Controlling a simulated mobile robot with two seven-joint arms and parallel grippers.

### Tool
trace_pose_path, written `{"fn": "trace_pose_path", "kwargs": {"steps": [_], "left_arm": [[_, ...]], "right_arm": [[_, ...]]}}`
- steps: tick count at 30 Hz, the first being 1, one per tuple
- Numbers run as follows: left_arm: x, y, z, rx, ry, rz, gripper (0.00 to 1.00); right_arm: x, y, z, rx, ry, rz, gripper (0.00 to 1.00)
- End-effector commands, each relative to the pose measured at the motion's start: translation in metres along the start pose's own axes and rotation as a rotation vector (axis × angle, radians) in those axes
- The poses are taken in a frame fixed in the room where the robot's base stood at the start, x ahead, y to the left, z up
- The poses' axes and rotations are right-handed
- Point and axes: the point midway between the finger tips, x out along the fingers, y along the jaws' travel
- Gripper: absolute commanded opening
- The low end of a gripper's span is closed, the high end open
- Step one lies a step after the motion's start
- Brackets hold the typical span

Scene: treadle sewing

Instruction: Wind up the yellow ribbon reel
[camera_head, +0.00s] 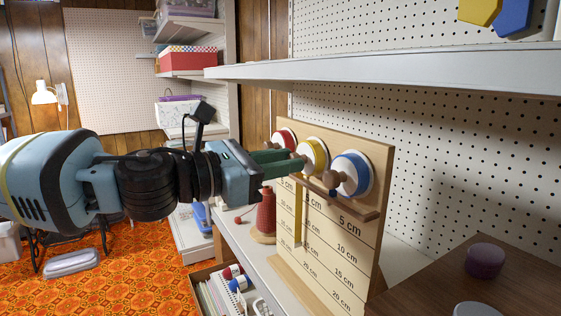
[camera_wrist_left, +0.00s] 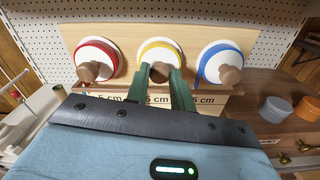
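The yellow ribbon reel (camera_head: 313,151) is the middle one of three reels on an upright wooden board (camera_head: 345,262). Its yellow ribbon (camera_head: 298,225) hangs down over the printed centimetre scale. In the left wrist view the yellow reel (camera_wrist_left: 160,47) faces me, with its brown knob (camera_wrist_left: 160,72) between my green fingers. My left gripper (camera_head: 300,163) reaches in from the left at the reel's front. In the wrist view its fingertips (camera_wrist_left: 160,70) stand on both sides of the knob, which fills the gap between them. My right gripper is in neither view.
The red reel (camera_wrist_left: 95,58) and blue reel (camera_wrist_left: 220,62) flank it closely, each with a protruding knob. A wooden ledge (camera_head: 345,204) runs below the reels. A red thread cone (camera_head: 265,215) stands left of the board. A shelf (camera_head: 400,72) hangs above.

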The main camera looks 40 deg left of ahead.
Motion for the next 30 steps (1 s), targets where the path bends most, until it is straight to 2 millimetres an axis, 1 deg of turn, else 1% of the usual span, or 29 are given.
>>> {"fn": "trace_pose_path", "kwargs": {"steps": [1, 2, 8, 14, 20, 30], "left_arm": [[0.0, 0.0, 0.0, 0.0, 0.0, 0.0, 0.03], [0.0, 0.0, 0.0, 0.0, 0.0, 0.0, 0.01], [0.0, 0.0, 0.0, -0.015, 0.0, 0.0, 0.01], [0.0, 0.0, 0.001, -0.089, -0.001, 0.0, 0.01], [0.0, 0.001, 0.001, -0.236, -0.001, -0.001, 0.01], [0.0, 0.001, 0.0, -0.558, -0.001, 0.0, 0.01]], "right_arm": [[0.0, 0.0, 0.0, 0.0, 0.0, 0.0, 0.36], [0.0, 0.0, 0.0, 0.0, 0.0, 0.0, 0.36], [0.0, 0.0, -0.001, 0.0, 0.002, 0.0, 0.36], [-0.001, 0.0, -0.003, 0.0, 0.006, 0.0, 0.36], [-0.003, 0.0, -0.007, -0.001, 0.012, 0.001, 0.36], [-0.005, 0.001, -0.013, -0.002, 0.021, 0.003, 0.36]]}}
